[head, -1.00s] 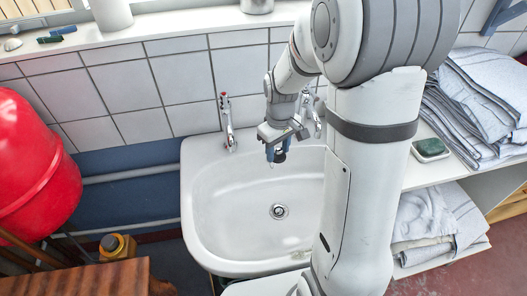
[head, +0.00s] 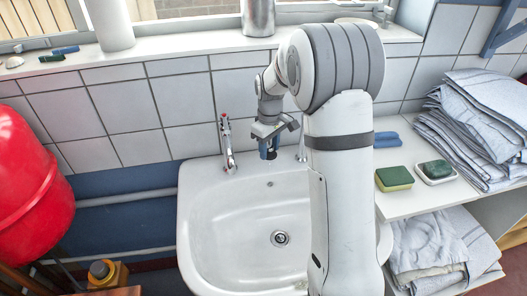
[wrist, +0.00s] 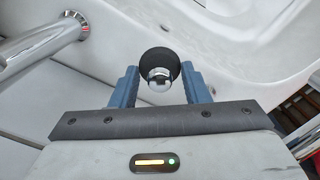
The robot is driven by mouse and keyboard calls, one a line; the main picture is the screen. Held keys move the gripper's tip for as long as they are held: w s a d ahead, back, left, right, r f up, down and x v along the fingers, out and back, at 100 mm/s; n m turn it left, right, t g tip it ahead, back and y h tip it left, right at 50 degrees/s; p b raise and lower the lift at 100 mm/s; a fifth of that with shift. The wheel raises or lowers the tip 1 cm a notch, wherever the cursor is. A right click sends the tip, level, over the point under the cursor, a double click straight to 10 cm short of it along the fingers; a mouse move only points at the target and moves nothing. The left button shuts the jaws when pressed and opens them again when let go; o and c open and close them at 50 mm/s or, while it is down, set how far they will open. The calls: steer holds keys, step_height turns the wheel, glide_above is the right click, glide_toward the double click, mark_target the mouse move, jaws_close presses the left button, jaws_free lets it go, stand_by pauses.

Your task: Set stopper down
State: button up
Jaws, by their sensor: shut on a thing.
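My gripper (head: 268,146) is shut on the stopper, a round black plug with a shiny metal knob. In the wrist view the stopper (wrist: 160,62) sits between the blue fingertips, its knob towards the palm. In the head view the stopper (head: 271,155) shows dark below the fingers, near the back rim of the white sink (head: 225,225), between the taps. I cannot tell whether it touches the rim. The sink's drain (head: 280,238) is open and lies well in front of my gripper.
A chrome tap (head: 227,145) stands left of my gripper; it also shows close by in the wrist view (wrist: 45,45). A second tap is partly hidden by my arm. On the right shelf lie a green-yellow sponge (head: 394,178), a soap dish (head: 436,172) and folded towels (head: 480,115).

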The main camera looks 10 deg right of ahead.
steer(key=w, duration=0.1)
steer(key=w+f, duration=0.1)
steer(key=w, duration=0.3)
steer(key=shift+f+p, duration=0.3)
steer(key=shift+w+f, duration=0.15)
steer(key=shift+f, duration=2.55)
